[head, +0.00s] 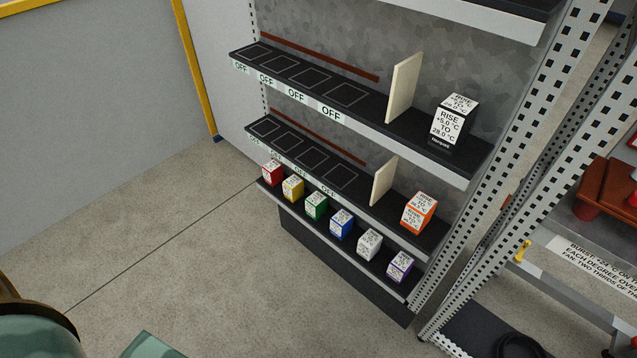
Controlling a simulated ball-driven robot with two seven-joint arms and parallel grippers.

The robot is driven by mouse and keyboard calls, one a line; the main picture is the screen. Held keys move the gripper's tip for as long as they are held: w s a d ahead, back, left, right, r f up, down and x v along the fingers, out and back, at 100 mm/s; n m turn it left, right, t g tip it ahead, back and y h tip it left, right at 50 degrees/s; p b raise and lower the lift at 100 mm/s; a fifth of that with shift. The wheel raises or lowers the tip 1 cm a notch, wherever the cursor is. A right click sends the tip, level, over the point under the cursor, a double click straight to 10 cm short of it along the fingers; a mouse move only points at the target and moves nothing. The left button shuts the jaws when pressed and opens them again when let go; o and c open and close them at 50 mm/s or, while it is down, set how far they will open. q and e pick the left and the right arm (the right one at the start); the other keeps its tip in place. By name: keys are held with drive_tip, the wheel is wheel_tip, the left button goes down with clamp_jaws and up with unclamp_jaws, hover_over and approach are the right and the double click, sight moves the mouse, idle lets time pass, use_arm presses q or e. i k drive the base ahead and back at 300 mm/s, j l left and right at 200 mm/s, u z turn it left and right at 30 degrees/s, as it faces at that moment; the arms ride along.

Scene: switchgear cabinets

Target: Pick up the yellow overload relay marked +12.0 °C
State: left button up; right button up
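The yellow relay (293,188) is a small block with a white marked face. It stands on the lowest shelf ledge, second from the left in a row of coloured blocks. Its printing is too small to read here. A red block (272,172) stands just to its left and a green block (316,205) to its right, with small gaps between. Neither of my grippers is in view. Nothing covers the yellow relay.
Blue (342,222), white (369,244) and purple (400,266) blocks continue the row. An orange block (419,212) and a black-and-white block (454,122) sit on higher shelves (390,120). A perforated upright (520,150) stands right. The floor (200,240) before the shelves is clear.

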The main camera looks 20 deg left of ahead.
sight(293, 187)
drive_tip(key=j+z, duration=0.15)
drive_tip(key=j, duration=0.4)
drive_tip(key=j+z, duration=0.2)
drive_tip(key=j, duration=0.3)
drive_tip(key=k+j+z, duration=0.15)
drive_tip(key=j, duration=0.4)
drive_tip(key=j+z, duration=0.15)
drive_tip(key=j, duration=0.35)
drive_tip(key=k, duration=0.05)
